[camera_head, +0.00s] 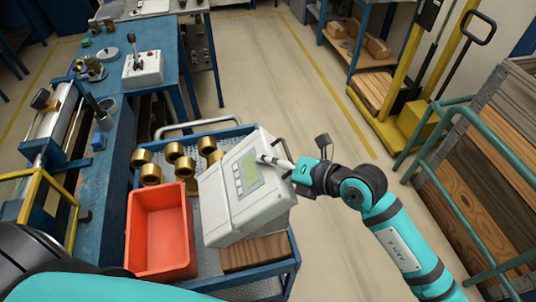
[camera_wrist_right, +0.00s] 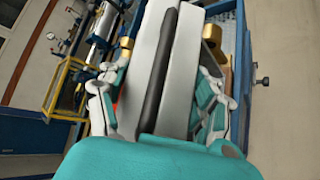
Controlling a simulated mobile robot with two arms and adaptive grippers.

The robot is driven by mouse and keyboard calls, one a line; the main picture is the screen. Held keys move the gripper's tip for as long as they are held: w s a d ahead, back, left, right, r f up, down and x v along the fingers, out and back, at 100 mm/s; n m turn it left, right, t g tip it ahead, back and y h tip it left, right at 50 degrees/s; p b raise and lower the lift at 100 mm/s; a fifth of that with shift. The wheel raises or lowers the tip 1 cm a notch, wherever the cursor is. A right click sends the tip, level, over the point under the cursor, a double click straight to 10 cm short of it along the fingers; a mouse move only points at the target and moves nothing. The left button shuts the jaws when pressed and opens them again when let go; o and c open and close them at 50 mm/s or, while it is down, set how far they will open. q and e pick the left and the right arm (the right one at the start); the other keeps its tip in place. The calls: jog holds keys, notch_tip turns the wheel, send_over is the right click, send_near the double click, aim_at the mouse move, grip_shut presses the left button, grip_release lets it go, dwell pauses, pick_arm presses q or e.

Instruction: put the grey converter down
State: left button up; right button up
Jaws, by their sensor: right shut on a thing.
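The grey converter (camera_head: 228,200), a boxy light-grey unit with a greenish display and buttons, is over the right part of the blue cart (camera_head: 285,272). My right gripper (camera_head: 287,168) is shut on its upper right side. In the right wrist view the converter (camera_wrist_right: 182,75) is seen edge-on, with a dark strip along it, between the two fingers of the gripper (camera_wrist_right: 165,105). The converter is tilted in the head view. A wooden block (camera_head: 255,253) lies just below it; I cannot tell whether they touch. My left gripper is out of view.
A red bin (camera_head: 160,235) stands on the cart close left of the converter. Several brass cylinders (camera_head: 175,152) stand behind the bin. A blue workbench (camera_head: 95,200) borders the cart on the left. Green rails (camera_head: 460,160) with boards are at right. Open floor (camera_head: 275,70) lies behind the cart.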

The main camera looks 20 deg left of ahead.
jog(key=shift+f, duration=0.1)
jog(key=shift+a+f+p, duration=0.2)
jog(key=shift+f+p, duration=0.2)
jog(key=shift+f, duration=1.7)
jog(key=o, duration=1.3)
jog(key=shift+d+f, duration=0.15)
jog(key=shift+f, duration=0.25)
jog(key=o, duration=0.5)
jog(key=shift+s, duration=0.1)
jog(key=shift+c, duration=0.2)
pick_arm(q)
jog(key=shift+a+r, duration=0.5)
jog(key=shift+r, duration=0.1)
pick_arm(e)
jog(key=shift+r, duration=0.1)
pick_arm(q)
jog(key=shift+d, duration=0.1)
